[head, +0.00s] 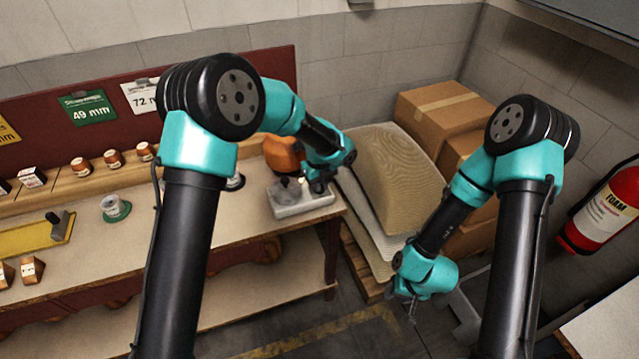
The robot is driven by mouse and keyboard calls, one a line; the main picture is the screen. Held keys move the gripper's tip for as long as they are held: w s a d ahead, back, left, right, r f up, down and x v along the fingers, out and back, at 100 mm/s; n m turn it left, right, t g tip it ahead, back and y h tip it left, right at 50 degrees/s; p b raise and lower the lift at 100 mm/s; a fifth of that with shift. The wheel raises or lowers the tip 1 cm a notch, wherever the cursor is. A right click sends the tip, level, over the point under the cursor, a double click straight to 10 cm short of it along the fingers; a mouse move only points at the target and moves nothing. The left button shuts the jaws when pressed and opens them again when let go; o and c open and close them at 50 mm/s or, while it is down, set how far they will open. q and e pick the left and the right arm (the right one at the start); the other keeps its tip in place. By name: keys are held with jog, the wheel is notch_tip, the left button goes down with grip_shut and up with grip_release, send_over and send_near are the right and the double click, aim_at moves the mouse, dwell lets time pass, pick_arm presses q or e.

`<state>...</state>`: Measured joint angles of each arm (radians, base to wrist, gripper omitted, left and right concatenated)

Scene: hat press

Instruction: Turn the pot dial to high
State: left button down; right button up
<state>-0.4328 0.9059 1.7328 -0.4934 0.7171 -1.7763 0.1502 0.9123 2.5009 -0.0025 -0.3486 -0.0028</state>
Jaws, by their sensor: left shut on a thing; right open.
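The orange pot (281,153) stands at the right end of the workbench, behind a pale grey base block (303,206). A small dark grey rounded part sits on the block's left side. My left gripper (318,188) reaches down to the right part of this block, just in front of the pot, and is shut on what appears to be the pot dial. The dial and its markings are hidden or too small to read. My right gripper (412,308) is open and empty, low over the floor to the right of the bench.
The workbench (190,240) holds several small jars, a clear cup on a green disc (116,210) and a yellow tray (40,237). A red extinguisher (605,215) is at far right.

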pick_arm(q)
jog(key=shift+m, duration=1)
jog(key=c, duration=1.2)
grip_release()
jog(key=shift+o, duration=0.2)
jog(key=shift+r, duration=0.1)
notch_tip(320, 180, up, 17)
jog(key=shift+r, duration=0.15)
